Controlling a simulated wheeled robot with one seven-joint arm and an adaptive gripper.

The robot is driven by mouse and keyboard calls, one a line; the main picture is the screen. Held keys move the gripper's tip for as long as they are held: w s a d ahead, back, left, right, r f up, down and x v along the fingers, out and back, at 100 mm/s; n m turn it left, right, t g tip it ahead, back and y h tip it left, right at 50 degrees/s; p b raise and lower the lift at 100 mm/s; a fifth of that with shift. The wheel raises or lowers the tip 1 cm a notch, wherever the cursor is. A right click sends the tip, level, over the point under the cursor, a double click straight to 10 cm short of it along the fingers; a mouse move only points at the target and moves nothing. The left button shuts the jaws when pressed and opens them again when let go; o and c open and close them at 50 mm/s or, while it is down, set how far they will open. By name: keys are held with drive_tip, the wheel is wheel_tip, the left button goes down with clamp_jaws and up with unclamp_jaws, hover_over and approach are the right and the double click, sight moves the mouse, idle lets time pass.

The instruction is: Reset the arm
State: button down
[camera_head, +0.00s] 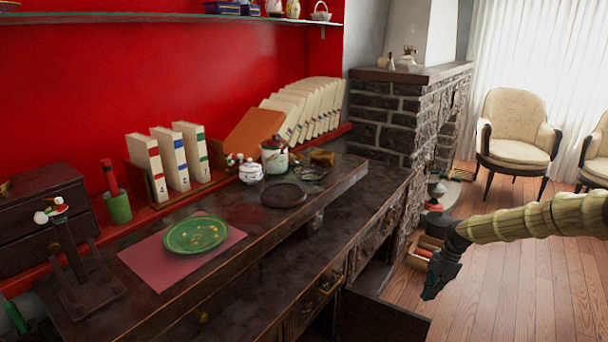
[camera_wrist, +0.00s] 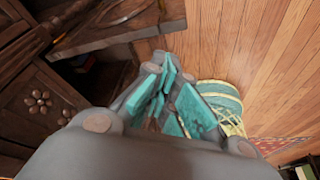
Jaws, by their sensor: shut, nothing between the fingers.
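My gripper (camera_head: 430,291) hangs at the right of the head view, fingers pointing down, in front of the desk and above the floor. It is shut and empty. My arm reaches in from the right edge. In the wrist view my gripper (camera_wrist: 163,88) shows its teal finger pads close together, with the desk's carved drawer front (camera_wrist: 38,105) to the left and wooden floor (camera_wrist: 240,50) to the right. A drawer (camera_head: 375,318) of the desk stands open just left of and below the gripper in the head view.
The dark desk (camera_head: 240,285) holds a green plate (camera_head: 196,234) on a pink mat (camera_head: 140,262), a white teapot (camera_head: 251,172), a lidded jar (camera_head: 274,155) and a round dark tray (camera_head: 284,195). A stone fireplace (camera_head: 400,115) stands behind. Open floor (camera_head: 520,270) lies to the right.

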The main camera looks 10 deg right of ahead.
drive_tip(key=s+a+f+m, duration=0.3)
drive_tip(key=s+a+f, duration=0.2)
drive_tip(key=a, duration=0.3)
drive_tip(key=s+a+f+m, duration=0.2)
drive_tip(key=s+a+f, duration=0.25)
drive_tip(key=a, duration=0.35)
drive_tip(key=s+a+f+m, duration=0.3)
drive_tip(key=s+a+f, duration=0.2)
drive_tip(key=a, duration=0.4)
drive_tip(key=s+a+f+m, duration=0.2)
drive_tip(key=s, duration=0.3)
drive_tip(key=s+a+f+m, duration=0.2)
drive_tip(key=s+a+m, duration=0.1)
drive_tip(key=s, duration=0.3)
drive_tip(key=s+d+r+m+t+h, duration=0.15)
drive_tip(key=s+m, duration=0.35)
drive_tip(key=s, duration=0.6)
drive_tip(key=s+d+r+m+h, duration=0.2)
drive_tip(key=s+m, duration=0.2)
drive_tip(key=s, duration=0.7)
wheel_tip(320, 180, up, 13)
drive_tip(key=p, duration=1.3)
drive_tip(key=shift+w+p, duration=0.35)
drive_tip(key=shift+w, duration=0.1)
drive_tip(key=shift+m, duration=0.3)
